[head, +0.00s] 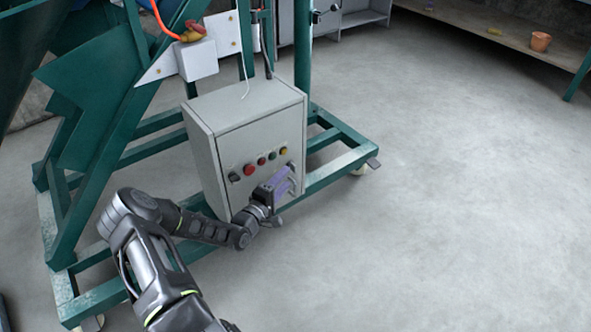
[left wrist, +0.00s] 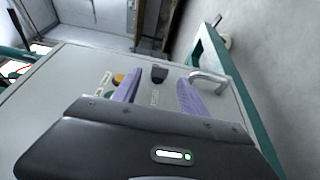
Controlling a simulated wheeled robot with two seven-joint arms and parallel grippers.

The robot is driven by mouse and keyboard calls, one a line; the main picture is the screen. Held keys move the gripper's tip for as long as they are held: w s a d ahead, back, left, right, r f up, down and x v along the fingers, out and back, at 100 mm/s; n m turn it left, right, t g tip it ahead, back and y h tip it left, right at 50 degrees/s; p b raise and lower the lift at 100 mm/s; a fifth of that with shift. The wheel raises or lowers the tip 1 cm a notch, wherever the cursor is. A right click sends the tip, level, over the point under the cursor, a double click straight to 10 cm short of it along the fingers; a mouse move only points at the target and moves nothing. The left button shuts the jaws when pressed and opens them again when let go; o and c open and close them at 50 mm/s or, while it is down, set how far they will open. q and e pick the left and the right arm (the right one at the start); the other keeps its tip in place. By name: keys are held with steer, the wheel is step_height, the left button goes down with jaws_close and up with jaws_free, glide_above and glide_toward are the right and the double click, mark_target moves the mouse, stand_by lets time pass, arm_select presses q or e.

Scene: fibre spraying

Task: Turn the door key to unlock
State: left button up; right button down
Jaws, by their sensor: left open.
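The grey control box (head: 250,145) stands upright on the green frame, its front door facing me. My left gripper (head: 291,178) is at the right side of the door, with its purple fingers pointing at the panel. In the left wrist view the left gripper (left wrist: 158,80) is open. A small dark key or knob with a reddish top (left wrist: 159,73) shows between and just beyond the fingertips; I cannot tell whether they touch it. A metal door handle (left wrist: 208,77) is beside the right finger. My right gripper is not in view.
A row of buttons, including a red one (head: 249,169) and a yellow one (head: 283,150), crosses the door. The green frame (head: 345,160) runs around the box's base. Clear concrete floor (head: 430,200) lies to the right. A bench (head: 515,38) with an orange pot stands far right.

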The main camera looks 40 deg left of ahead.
mark_target(293, 169)
arm_select(q)
steer(key=w, duration=0.2)
steer(key=w+b, duration=0.1)
steer(key=w, duration=0.1)
steer(key=w+b, duration=0.1)
steer(key=w, duration=0.1)
steer(key=shift+a+f, duration=0.15)
steer(key=shift+a, duration=0.15)
steer(key=shift+w, duration=0.35)
steer(key=shift+c, duration=0.4)
jaws_close()
